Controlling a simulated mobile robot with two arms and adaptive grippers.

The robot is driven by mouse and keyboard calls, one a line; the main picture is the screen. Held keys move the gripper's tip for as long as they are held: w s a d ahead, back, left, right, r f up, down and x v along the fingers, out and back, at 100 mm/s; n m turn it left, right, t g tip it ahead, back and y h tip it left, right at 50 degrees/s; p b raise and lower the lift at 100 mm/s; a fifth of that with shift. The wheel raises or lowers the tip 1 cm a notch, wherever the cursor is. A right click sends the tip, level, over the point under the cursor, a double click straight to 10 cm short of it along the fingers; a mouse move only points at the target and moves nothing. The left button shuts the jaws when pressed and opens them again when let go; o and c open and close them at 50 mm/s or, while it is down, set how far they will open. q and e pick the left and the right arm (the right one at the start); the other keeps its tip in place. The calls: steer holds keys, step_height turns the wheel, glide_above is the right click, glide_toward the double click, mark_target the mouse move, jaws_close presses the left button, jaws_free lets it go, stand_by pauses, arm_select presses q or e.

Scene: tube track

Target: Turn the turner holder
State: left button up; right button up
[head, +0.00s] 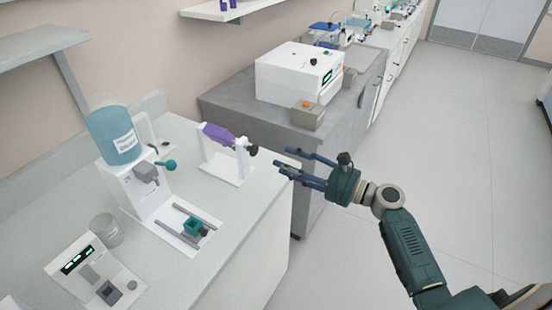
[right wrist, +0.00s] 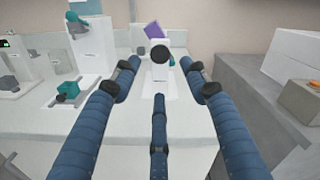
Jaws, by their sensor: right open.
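The turner holder (head: 224,165) is a white stand on the left bench. It carries a purple tube (head: 218,134) lying roughly level, with a black knob (head: 252,150) at its right end. My right gripper (head: 285,160) is open and empty, a little to the right of the knob and apart from it. In the right wrist view the knob (right wrist: 158,54) appears between and beyond the spread blue fingers (right wrist: 159,72), with the purple tube (right wrist: 152,30) behind it. My left gripper is not in view.
A dispenser with a blue bottle (head: 114,135) and a rail base with a teal block (head: 194,227) stand left of the holder. A grey counter (head: 230,102) bears a white machine (head: 298,74) and a small box (head: 307,116). The floor at right is clear.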

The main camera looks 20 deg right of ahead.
steer(key=shift+s+d, duration=0.15)
steer(key=shift+s, duration=0.05)
